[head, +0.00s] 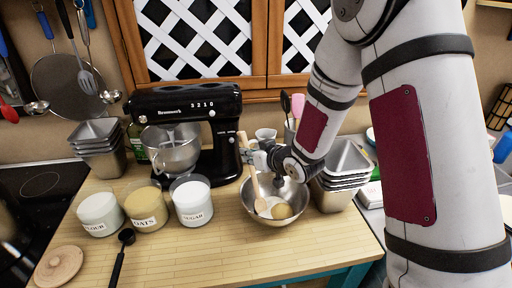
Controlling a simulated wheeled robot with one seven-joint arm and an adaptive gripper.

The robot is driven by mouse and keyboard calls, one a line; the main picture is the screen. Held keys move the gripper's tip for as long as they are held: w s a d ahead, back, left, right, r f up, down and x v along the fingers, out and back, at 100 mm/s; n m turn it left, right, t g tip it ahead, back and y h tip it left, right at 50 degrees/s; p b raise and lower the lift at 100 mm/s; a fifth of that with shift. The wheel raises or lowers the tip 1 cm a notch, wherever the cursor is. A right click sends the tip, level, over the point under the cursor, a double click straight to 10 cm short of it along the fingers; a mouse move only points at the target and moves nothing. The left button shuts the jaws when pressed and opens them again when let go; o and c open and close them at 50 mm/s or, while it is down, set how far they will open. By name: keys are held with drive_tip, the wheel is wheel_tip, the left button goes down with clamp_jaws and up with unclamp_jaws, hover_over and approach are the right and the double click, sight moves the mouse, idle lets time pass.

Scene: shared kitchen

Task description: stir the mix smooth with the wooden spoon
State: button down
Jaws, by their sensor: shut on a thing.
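My gripper (250,156) is shut on the handle of the wooden spoon (254,184), above the metal mixing bowl (301,204). The spoon is steep and slightly tilted. Its head is down inside the bowl, near the left side. A tan, rounded mass (282,212) and some white material lie in the bowl as separate patches. Part of the bowl's back rim is hidden by my gripper and wrist.
Jars of flour (99,214), oats (145,207) and sugar (192,203) stand left of the bowl. A black stand mixer (190,106) is behind them. Stacked metal tins (345,180) stand close on the bowl's right.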

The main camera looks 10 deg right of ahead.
drive_tip(key=w+d, duration=0.3)
drive_tip(key=d, duration=0.4)
drive_tip(key=s+a+p, duration=0.1)
drive_tip(key=a, duration=0.1)
drive_tip(key=s+a, duration=0.2)
drive_tip(key=s+a+p, duration=0.1)
drive_tip(key=a, duration=0.1)
drive_tip(key=shift+s+a+r+p, duration=0.15)
drive_tip(key=shift+a+p, duration=0.15)
drive_tip(key=shift+p, duration=0.05)
drive_tip(key=w+d+b, duration=0.1)
drive_tip(key=w+d, duration=0.1)
drive_tip(key=d, duration=0.5)
drive_tip(key=a+r+p, duration=0.1)
drive_tip(key=a+r, duration=0.3)
drive_tip(key=r, duration=1.1)
